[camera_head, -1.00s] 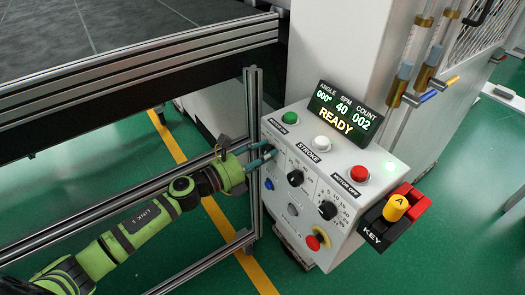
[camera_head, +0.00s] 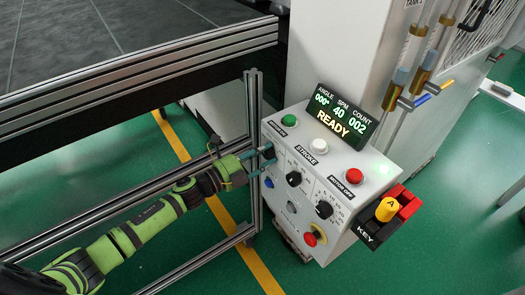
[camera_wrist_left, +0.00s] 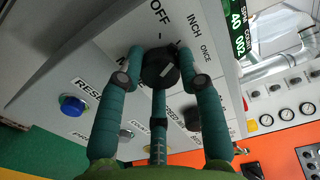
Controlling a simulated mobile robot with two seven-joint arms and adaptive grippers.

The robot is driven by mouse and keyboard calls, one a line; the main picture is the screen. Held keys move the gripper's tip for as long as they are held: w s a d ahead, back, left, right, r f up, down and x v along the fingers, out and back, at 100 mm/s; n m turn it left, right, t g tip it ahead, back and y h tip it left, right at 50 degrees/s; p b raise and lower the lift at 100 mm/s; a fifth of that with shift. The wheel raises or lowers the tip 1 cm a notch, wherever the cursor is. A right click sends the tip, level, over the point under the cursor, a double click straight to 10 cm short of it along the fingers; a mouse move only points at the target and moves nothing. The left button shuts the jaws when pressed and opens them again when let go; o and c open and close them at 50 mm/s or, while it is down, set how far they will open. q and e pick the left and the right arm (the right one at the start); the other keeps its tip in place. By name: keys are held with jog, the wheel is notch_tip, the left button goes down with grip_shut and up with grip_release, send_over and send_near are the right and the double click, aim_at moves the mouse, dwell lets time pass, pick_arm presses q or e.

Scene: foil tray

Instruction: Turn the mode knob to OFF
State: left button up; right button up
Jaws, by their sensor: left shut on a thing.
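In the head view my left gripper (camera_head: 264,158) is at the upper left of the control box (camera_head: 281,222) and hides the knob. My right gripper is not in view.
Another black knob (camera_head: 294,178) is close right of my fingers. A blue RESET button (camera_wrist_left: 72,105) is beside them. A metal post (camera_head: 254,125) stands just left of the box. The display (camera_head: 340,115) reads READY. A yellow key switch (camera_head: 387,209) sits at right.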

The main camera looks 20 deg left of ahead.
pick_arm(q)
jog(key=n, duration=0.1)
jog(key=n+p, duration=0.1)
jog(key=n, duration=0.1)
jog(key=shift+s+d+f, duration=0.15)
jog(key=shift+n+p, duration=0.6)
jog(key=shift+n, duration=1)
jog(key=o, duration=1.1)
jog(key=shift+o, duration=0.2)
jog(key=shift+r, duration=0.2)
